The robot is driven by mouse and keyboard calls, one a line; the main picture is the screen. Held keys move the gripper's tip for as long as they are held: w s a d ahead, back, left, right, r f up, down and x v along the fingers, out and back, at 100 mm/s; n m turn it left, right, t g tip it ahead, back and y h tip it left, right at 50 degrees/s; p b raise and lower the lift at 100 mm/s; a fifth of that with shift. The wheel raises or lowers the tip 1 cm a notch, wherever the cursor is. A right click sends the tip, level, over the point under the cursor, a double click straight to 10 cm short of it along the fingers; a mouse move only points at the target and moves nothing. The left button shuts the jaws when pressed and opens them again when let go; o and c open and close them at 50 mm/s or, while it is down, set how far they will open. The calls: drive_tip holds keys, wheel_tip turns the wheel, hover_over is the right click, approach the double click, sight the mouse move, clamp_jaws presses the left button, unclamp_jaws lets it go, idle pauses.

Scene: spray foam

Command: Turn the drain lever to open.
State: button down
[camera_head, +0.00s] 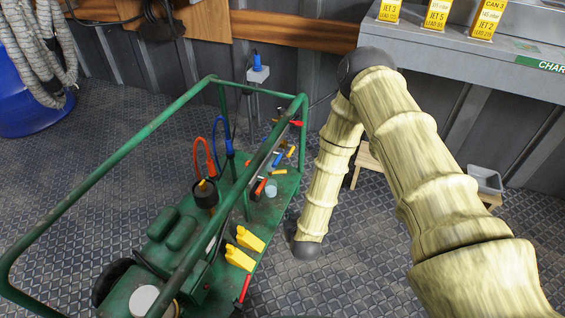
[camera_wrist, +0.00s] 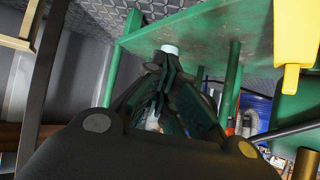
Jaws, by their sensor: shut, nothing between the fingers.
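My gripper (camera_wrist: 165,72) shows in the wrist view, its dark fingers together and empty. Its tips are in front of the green cart deck (camera_wrist: 215,38), close in the picture to a small pale cap (camera_wrist: 169,49); I cannot tell whether they touch. In the head view the fingers cannot be made out; my arm reaches down just right of the green cart (camera_head: 262,208). I cannot tell for sure which part is the drain lever. Candidates on the cart are a red handle (camera_head: 244,288) at its near edge and a red lever (camera_head: 297,123) at its far end.
Two yellow pieces (camera_head: 240,257) sit on the deck; a yellow part is at right in the wrist view (camera_wrist: 295,45). Green frame rails (camera_head: 105,165) surround the cart. A grey bench (camera_head: 470,55) stands at back right, a blue drum (camera_head: 30,105) at left. Floor left of the cart is clear.

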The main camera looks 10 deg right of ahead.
sight(283, 171)
drive_tip(key=w+r+m+t+h, duration=0.15)
drive_tip(key=w+r+t, duration=0.25)
drive_tip(key=w+r, duration=0.55)
drive_tip(key=shift+n, duration=0.25)
drive_tip(key=shift+f+b+x, duration=0.2)
drive_tip(key=shift+b+x, duration=0.25)
drive_tip(key=shift+x, duration=1.5)
drive_tip(key=shift+f+b+x, duration=0.15)
drive_tip(key=shift+b+x, duration=0.35)
drive_tip(key=shift+x, duration=1.45)
drive_tip(key=shift+f+b+x, duration=0.2)
drive_tip(key=shift+b+x, duration=0.25)
drive_tip(key=shift+x, duration=1.45)
drive_tip(key=shift+s+d, duration=0.15)
